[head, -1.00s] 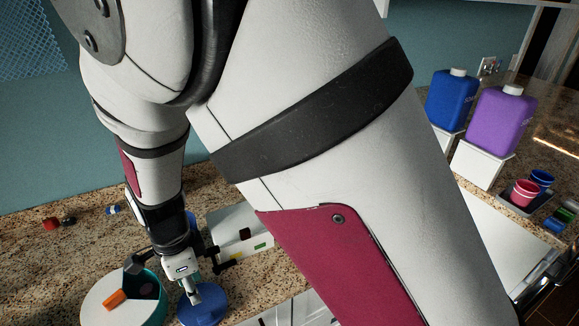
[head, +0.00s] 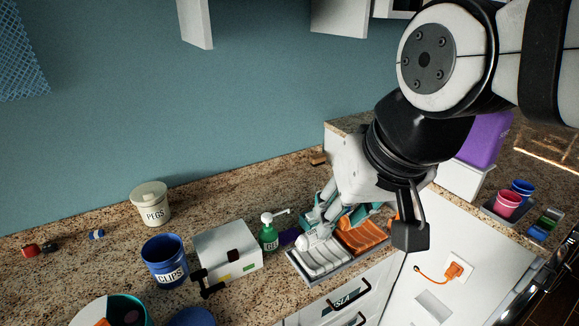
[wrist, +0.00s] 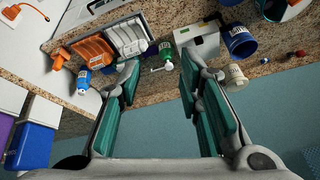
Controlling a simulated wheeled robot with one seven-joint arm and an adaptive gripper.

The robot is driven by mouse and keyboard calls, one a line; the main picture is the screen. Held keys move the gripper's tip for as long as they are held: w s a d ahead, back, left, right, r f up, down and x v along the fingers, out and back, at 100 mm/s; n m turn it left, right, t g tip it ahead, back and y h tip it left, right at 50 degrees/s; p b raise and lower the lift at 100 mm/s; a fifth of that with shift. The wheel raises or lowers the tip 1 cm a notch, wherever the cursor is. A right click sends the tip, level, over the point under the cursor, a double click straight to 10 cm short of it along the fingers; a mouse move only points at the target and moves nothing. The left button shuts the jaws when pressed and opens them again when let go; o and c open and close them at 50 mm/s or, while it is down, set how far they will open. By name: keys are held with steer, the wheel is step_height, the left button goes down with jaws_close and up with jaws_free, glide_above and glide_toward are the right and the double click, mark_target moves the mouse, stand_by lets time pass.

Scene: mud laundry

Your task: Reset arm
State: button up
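My gripper (head: 322,212) hangs over the counter at the right of the middle in the head view, in front of the wall and above the grey tray. In the wrist view my gripper (wrist: 160,70) has its two teal-padded fingers wide apart, with nothing between them. My arm comes in from the upper right in the head view, bent, and hides part of the counter and wall behind it.
A grey tray (head: 320,281) with white and orange items lies below my gripper. A green pump bottle (head: 268,236), white box (head: 229,251), blue CLIPS cup (head: 164,262) and PEGS jar (head: 150,203) stand left of it. Purple container (head: 484,140) stands right, partly behind my arm.

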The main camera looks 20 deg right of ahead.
steer(key=shift+s+d+r+n+t+h, duration=0.15)
steer(key=shift+s+d+n, duration=0.2)
steer(key=shift+s+d, duration=0.25)
steer(key=shift+s+d+r+n+t+h, duration=0.15)
steer(key=shift+s+d+n, duration=0.2)
steer(key=shift+s, duration=0.3)
steer(key=shift+w, duration=0.1)
